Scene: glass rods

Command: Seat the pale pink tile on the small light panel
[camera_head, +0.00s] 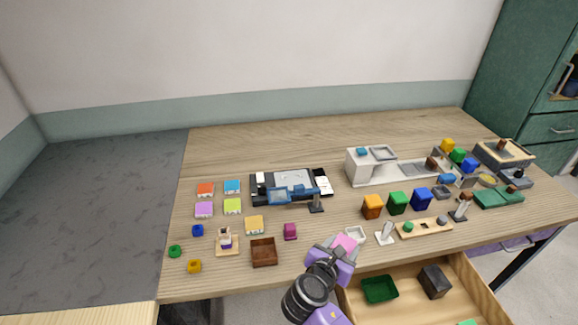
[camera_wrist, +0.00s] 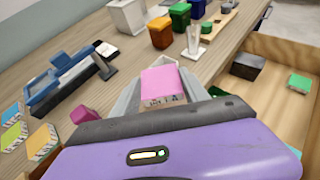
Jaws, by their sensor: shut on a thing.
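My gripper (camera_head: 338,249) is purple with grey fingers and hangs over the front edge of the table. It is shut on the pale pink tile (camera_head: 346,243). In the wrist view the tile (camera_wrist: 162,82) sits between the two fingers, its pink top face up and small dark marks on its pale near side. On the table to the left and further back, a black-framed station (camera_head: 254,183) holds a larger light grey panel (camera_head: 297,178) and a small white panel (camera_head: 323,187) at its right end. I cannot tell for certain which is the small light panel.
A small white dish (camera_head: 355,233) lies just beyond the tile. A white stand (camera_head: 385,234) is to its right, a magenta cube (camera_head: 290,231) to its left. A blue frame (camera_head: 292,194) and a dark post (camera_head: 316,203) stand before the station. An open drawer (camera_head: 408,287) is below right.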

